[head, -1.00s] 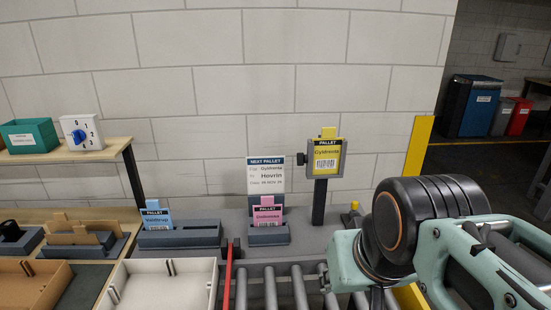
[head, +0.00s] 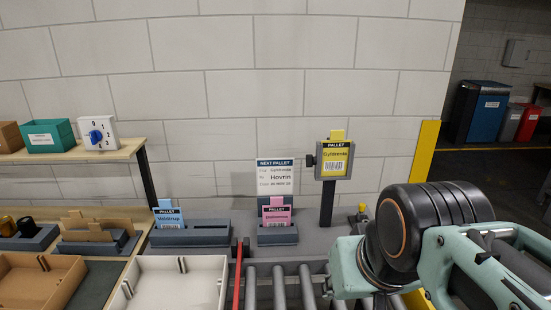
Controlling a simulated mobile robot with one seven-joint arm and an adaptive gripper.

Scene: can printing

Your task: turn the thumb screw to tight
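A small dark knob, which looks like the thumb screw (head: 311,160), sticks out from the left side of a grey card holder on a dark post (head: 327,202). The holder carries a yellow pallet card (head: 335,155) reading "Gyldrenta". How tight the screw is cannot be told at this size. My arm fills the lower right, and its near links stand to the right of and in front of the post. My gripper's fingers do not show. Nothing of mine touches the screw.
Grey rollers (head: 279,288) run below the post, with a red bar (head: 238,275) at their left. A pink card (head: 277,211) and a blue card (head: 168,215) stand in grey holders. A white tray (head: 178,282) is at front left. A switch box (head: 97,133) sits on the shelf.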

